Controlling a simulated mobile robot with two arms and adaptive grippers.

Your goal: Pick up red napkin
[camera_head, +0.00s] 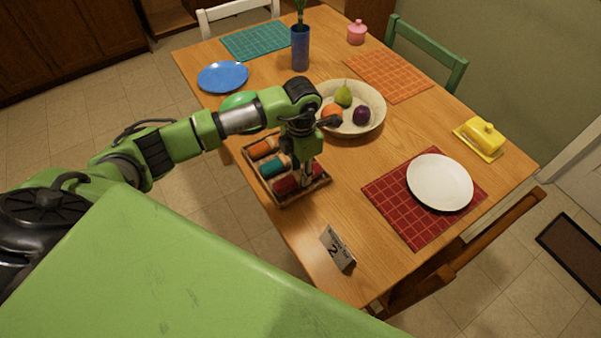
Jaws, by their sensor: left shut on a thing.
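The red napkin (285,186) is rolled up in the front section of a wooden tray (291,206) near the table's left edge. The tray also holds a teal rolled napkin (272,166) and an orange rolled napkin (262,147). My left gripper (306,181) points down at the right end of the red napkin and is shut on it. The napkin still appears low in the tray; the fingers and part of the napkin are hard to make out. My right gripper is not in view.
A fruit bowl (372,122) stands just behind and right of my left gripper. A number card (337,249) stands near the front edge. A white plate (440,182) lies on a red placemat (396,211) to the right. Bare wood lies between tray and placemat.

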